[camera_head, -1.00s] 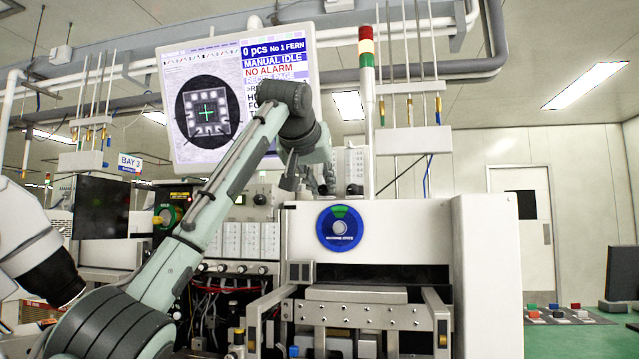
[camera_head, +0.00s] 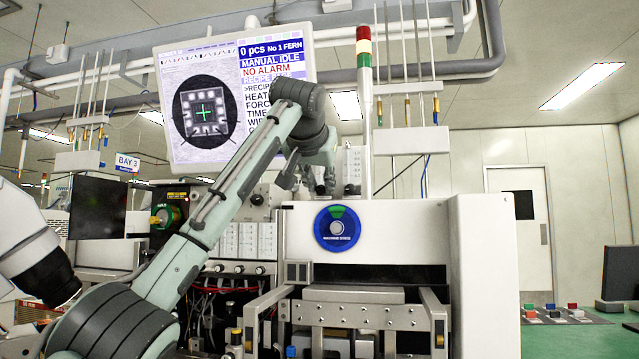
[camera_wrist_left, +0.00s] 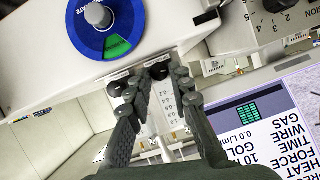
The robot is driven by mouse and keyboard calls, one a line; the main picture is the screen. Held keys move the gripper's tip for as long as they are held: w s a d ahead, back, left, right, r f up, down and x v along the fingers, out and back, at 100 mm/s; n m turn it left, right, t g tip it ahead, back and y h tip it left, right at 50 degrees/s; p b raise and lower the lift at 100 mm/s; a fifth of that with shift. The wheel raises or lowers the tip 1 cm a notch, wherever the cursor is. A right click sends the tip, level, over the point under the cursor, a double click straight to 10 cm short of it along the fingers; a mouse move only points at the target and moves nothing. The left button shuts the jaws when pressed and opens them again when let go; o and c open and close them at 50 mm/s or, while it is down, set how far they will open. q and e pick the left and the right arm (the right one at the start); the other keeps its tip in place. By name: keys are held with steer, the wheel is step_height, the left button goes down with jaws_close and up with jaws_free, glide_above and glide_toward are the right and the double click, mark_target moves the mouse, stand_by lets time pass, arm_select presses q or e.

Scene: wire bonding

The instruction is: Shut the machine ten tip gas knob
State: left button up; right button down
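My left gripper (camera_head: 318,182) hangs from the raised arm in front of the machine's upper part, beside the white flow meters (camera_head: 352,168). In the left wrist view, its two dark fingers (camera_wrist_left: 157,76) are apart. One black knob (camera_wrist_left: 158,71) shows between the fingertips, at the end of a clear scaled tube (camera_wrist_left: 168,103). A second black knob (camera_wrist_left: 120,87) is close to the left fingertip. I cannot tell whether the fingers touch either knob, and the knob labels are too small to read. My right gripper is in neither view.
A blue round dial (camera_head: 337,228) is on the white machine front (camera_head: 400,220); it also shows in the left wrist view (camera_wrist_left: 97,16). The monitor (camera_head: 240,95) stands behind my arm. A signal tower (camera_head: 364,60) rises beside the flow meters. A dial panel (camera_wrist_left: 278,22) is near the right finger.

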arm_select(q)
steer(key=v, duration=1.2)
steer(key=shift+f, duration=0.1)
steer(key=shift+o, duration=0.5)
